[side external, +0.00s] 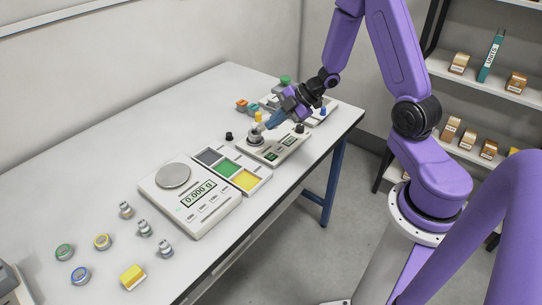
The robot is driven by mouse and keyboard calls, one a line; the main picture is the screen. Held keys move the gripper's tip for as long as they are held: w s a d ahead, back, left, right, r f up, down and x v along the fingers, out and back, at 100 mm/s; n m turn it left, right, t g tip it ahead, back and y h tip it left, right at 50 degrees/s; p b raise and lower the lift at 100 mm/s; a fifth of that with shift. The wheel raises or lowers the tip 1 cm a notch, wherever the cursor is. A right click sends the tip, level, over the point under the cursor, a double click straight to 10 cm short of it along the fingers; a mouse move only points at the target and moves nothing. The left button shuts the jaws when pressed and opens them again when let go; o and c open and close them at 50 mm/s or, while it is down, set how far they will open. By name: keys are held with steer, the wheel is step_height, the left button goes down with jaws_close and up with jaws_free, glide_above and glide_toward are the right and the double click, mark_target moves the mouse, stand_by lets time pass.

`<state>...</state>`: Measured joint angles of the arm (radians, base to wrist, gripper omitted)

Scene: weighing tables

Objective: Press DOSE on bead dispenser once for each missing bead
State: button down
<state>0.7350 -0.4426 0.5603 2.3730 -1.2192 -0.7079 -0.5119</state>
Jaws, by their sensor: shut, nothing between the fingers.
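My gripper (263,128) is shut and empty, pointing down and to the left over a pale device (283,152) on the far half of the table. That device has two green displays, a round silver part at its left end and a black knob on its right; I cannot tell if it is the bead dispenser. My fingertips are close to the silver part; contact cannot be told. No DOSE label is readable. Another pale unit (327,113) with a blue part stands behind, partly hidden by my gripper. Individual beads cannot be made out.
A scale (188,207) reading 0.000 g and a tray (262,184) with grey, green and yellow sections stand nearer. Several metal weights (144,228), coloured rings (64,252) and a yellow block (132,276) lie at the near end. The table's left back is clear.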

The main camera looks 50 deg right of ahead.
mark_target(274, 156)
stand_by(0.3)
steer(key=shift+f, duration=4.4)
steer(key=shift+f, duration=0.15)
steer(key=shift+f, duration=0.25)
steer(key=shift+f, duration=0.4)
steer(key=shift+r, duration=0.8)
steer(key=shift+r, duration=2.5)
